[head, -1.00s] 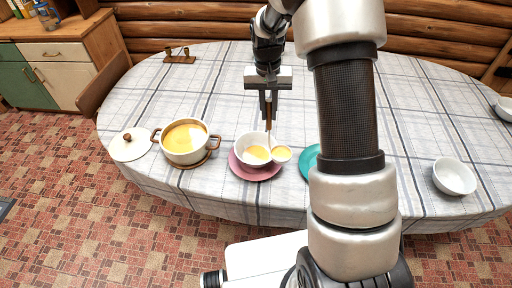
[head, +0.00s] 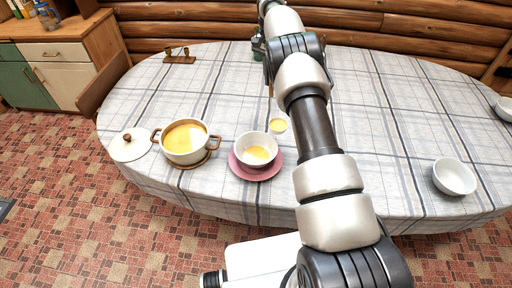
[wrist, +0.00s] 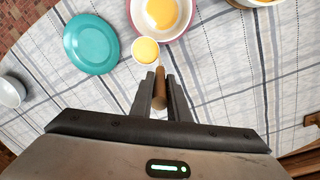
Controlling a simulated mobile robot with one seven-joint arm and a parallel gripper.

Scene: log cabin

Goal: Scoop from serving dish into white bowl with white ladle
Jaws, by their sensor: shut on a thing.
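The serving dish (head: 166,152) is a white pot with brown handles, holding yellow-orange soup. The white bowl (head: 243,158) stands on a pink plate (head: 242,172) right of the pot, with some yellow soup inside; it also shows at the top of the wrist view (wrist: 146,18). My gripper (wrist: 160,88) is shut on the brown handle of the white ladle (wrist: 134,55). The ladle's cup holds yellow soup and appears beside the bowl's rim, apart from it; in the head view the cup (head: 278,126) is behind and right of the bowl. The fingers are hidden there by my arm.
The pot's white lid (head: 129,148) lies left of the pot. A teal plate (wrist: 90,43) lies near the bowl. Another white bowl (head: 454,178) stands at the right. A small wooden rack (head: 180,57) is at the back left.

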